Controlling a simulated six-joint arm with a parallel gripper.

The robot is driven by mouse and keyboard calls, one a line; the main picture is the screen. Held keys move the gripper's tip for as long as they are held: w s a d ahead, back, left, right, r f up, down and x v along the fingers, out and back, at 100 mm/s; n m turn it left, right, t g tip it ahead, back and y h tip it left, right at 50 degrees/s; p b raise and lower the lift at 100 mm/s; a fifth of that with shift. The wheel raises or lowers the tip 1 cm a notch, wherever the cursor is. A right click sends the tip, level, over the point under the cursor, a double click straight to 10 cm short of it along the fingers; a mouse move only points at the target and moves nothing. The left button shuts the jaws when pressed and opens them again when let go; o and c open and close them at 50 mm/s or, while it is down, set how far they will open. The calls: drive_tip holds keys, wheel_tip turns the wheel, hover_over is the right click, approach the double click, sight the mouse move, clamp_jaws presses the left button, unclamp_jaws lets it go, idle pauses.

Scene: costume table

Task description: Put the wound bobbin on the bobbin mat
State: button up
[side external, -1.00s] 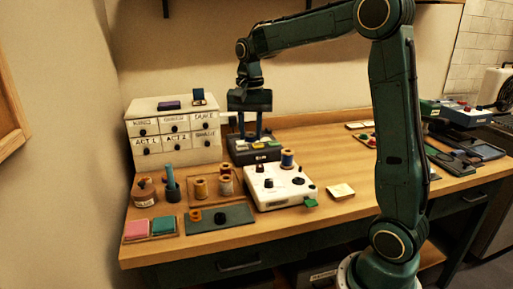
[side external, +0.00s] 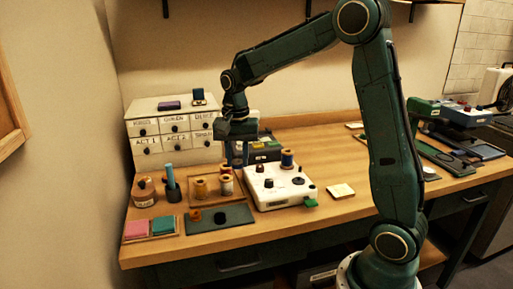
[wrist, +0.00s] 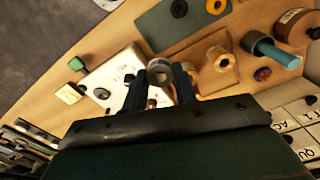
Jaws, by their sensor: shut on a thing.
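My gripper (side external: 238,160) is shut on the wound bobbin (wrist: 160,69), which shows as a pale ring between the fingertips in the wrist view. In the side view the fingers largely hide it. They are above the table, between the spool tray and the white machine. The bobbin mat (side external: 236,222) is a dark green rectangle at the front of the table. An orange bobbin (side external: 195,216) and a black bobbin (side external: 220,218) stand on its left and middle parts; its right part is bare. The mat also shows at the top of the wrist view (wrist: 160,35).
The white machine (side external: 275,200) with a blue spool (side external: 287,158) stands right of the mat. A tray with spools (side external: 199,188) lies behind the mat. Pink (side external: 137,229) and teal (side external: 163,224) pads lie left. The labelled drawer unit (side external: 172,130) stands behind.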

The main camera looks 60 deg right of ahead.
sight(239, 210)
drive_tip(key=shift+f, duration=7.15)
drive_tip(key=shift+f, duration=0.15)
drive_tip(key=o, duration=0.9)
drive_tip(key=shift+o, duration=0.2)
wheel_tip(239, 210, up, 12)
drive_tip(key=shift+r, duration=0.2)
